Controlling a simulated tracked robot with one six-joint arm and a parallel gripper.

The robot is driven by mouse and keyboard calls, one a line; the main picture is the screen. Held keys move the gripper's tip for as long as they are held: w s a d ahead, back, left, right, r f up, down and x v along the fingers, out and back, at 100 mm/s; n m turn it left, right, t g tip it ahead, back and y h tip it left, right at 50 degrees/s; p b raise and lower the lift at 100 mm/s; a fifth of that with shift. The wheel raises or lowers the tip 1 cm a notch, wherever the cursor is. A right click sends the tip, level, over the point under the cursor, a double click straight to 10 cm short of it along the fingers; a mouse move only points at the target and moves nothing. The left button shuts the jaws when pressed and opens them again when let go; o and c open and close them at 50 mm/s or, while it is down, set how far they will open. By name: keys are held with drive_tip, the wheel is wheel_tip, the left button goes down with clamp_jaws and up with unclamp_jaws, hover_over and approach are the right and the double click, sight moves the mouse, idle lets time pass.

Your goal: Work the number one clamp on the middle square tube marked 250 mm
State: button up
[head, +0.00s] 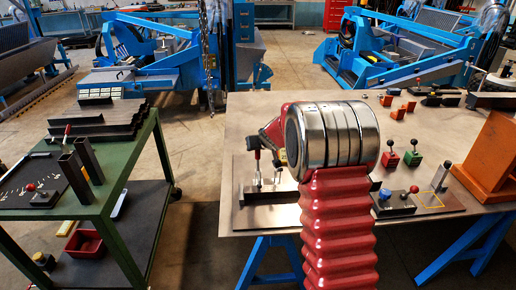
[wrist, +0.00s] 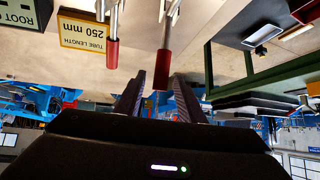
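In the wrist view, which is upside down, a yellow-edged label (wrist: 84,34) reads "TUBE LENGTH 250 mm". Two clamp levers with red grips hang beside it: one nearer the label (wrist: 112,53), and another (wrist: 163,68) farther right. My gripper (wrist: 159,78) is open, and the end of the right-hand red grip shows between its two dark fingers. I cannot tell whether they touch it. In the head view a red-topped clamp lever (head: 257,154) stands on a metal plate (head: 262,218). No clamp number is readable.
A green cart (head: 110,205) with dark square tubes stands at left, with floor between.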

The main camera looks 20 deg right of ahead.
drive_tip(key=v, duration=1.3)
drive_tip(key=shift+s+r, duration=0.2)
drive_tip(key=shift+c, duration=0.6)
drive_tip(key=shift+s+a+r, duration=0.1)
drive_tip(key=shift+c, duration=0.8)
drive_tip(key=shift+n+g+y, duration=0.3)
drive_tip(key=shift+n+y, duration=0.1)
drive_tip(key=shift+y, duration=0.2)
drive_tip(key=s+a+r, duration=0.1)
drive_tip(key=s+a, duration=0.1)
drive_tip(key=s+a+r, duration=0.1)
drive_tip(key=s+a, duration=0.1)
drive_tip(key=s+a+r, duration=0.2)
drive_tip(key=s, duration=0.1)
drive_tip(key=shift+a, duration=0.1)
clamp_jaws()
drive_tip(key=s+a+g, duration=0.1)
drive_tip(key=s+a, duration=0.2)
drive_tip(key=s, duration=1.2)
drive_tip(key=s+a+g, duration=0.2)
drive_tip(key=s+a, duration=0.2)
drive_tip(key=s, duration=1.2)
drive_tip(key=shift+s+a+f+h, duration=0.15)
drive_tip(key=shift+a+f+h, duration=0.1)
drive_tip(key=shift+f+h, duration=0.2)
